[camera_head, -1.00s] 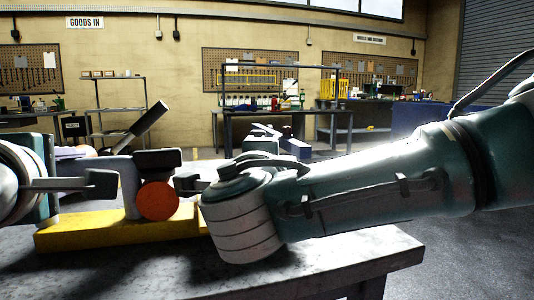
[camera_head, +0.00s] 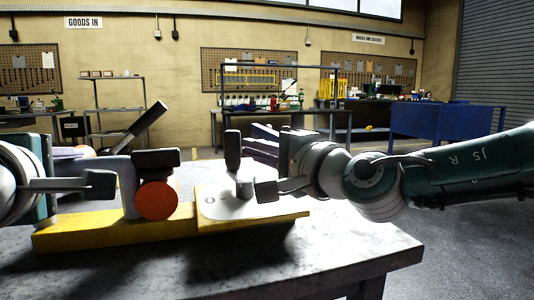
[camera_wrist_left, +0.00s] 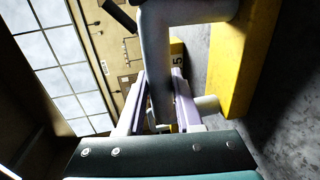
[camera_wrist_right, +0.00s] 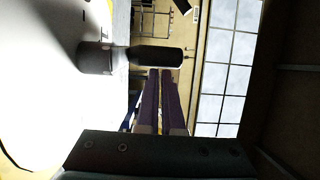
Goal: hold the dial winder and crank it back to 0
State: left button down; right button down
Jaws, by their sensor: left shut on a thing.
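The yellow base (camera_head: 120,236) lies on the bench with a grey post (camera_head: 128,190) and an orange disc (camera_head: 157,200). My left gripper (camera_head: 118,184) is shut on the grey post, which also shows between its fingers in the left wrist view (camera_wrist_left: 158,70). The white dial plate (camera_head: 225,206) sits on the base's right end. The winder has a pale hub (camera_head: 245,183) and an upright dark handle (camera_head: 232,150). My right gripper (camera_head: 262,188) is beside the hub. In the right wrist view its fingers (camera_wrist_right: 160,78) are narrowly apart and empty, with the handle (camera_wrist_right: 155,57) just past the tips.
The grey bench top (camera_head: 340,250) is clear in front and at right. A dark bar (camera_head: 147,122) slants up behind the post. A blue cabinet (camera_head: 430,125) and work tables stand well behind, across the floor.

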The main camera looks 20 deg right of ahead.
pick_arm(q)
jog(key=shift+d, duration=0.3)
pick_arm(e)
jog(key=shift+w+a+f+n+g+y, duration=0.15)
jog(key=shift+a+n+g+y, duration=0.15)
jog(key=shift+a+n+y, duration=0.15)
jog(key=shift+w+a, duration=0.15)
jog(key=shift+a, duration=0.6)
pick_arm(q)
jog(key=shift+a, duration=0.2)
pick_arm(e)
jog(key=shift+w+d, duration=0.1)
jog(key=shift+d, duration=0.1)
dwell(0.8)
jog(key=shift+d, duration=0.1)
jog(key=shift+w+d, duration=0.3)
jog(key=shift+d, duration=0.4)
jog(key=shift+w+d, duration=0.25)
jog(key=shift+d, duration=0.45)
pick_arm(q)
jog(key=c, duration=0.5)
grip_release()
pick_arm(e)
jog(key=w+d+v, duration=0.1)
jog(key=d+v, duration=0.1)
jog(key=v, duration=0.8)
